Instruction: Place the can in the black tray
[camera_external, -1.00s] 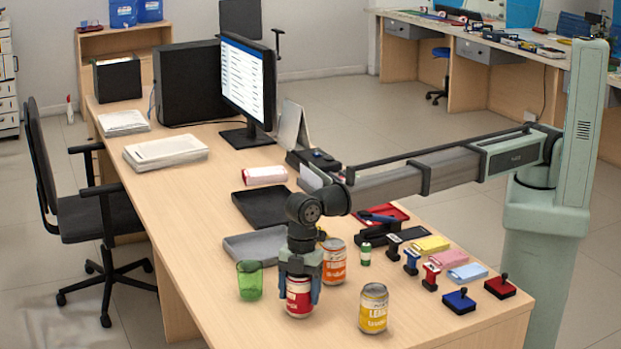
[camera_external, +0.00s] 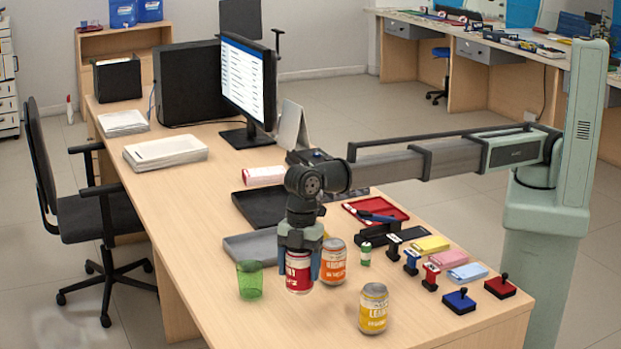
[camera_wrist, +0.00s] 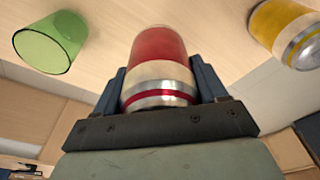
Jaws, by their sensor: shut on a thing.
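My gripper (camera_external: 300,262) points down and is shut on a red and white can (camera_external: 299,277), held upright a little above or at the desk top. In the wrist view the red can (camera_wrist: 158,60) sits between my two fingers (camera_wrist: 160,88). The black tray (camera_external: 262,207) lies on the desk behind my gripper, partly hidden by my wrist. An orange can (camera_external: 333,262) stands just right of the held can. A yellow can (camera_external: 373,308) stands farther front right and also shows in the wrist view (camera_wrist: 284,30).
A green cup (camera_external: 249,280) stands close left of the held can. A grey tray (camera_external: 250,246) lies between it and the black tray. A red tray (camera_external: 388,208), stamps and note pads crowd the right side. A monitor (camera_external: 247,85) stands farther back. The front left desk is clear.

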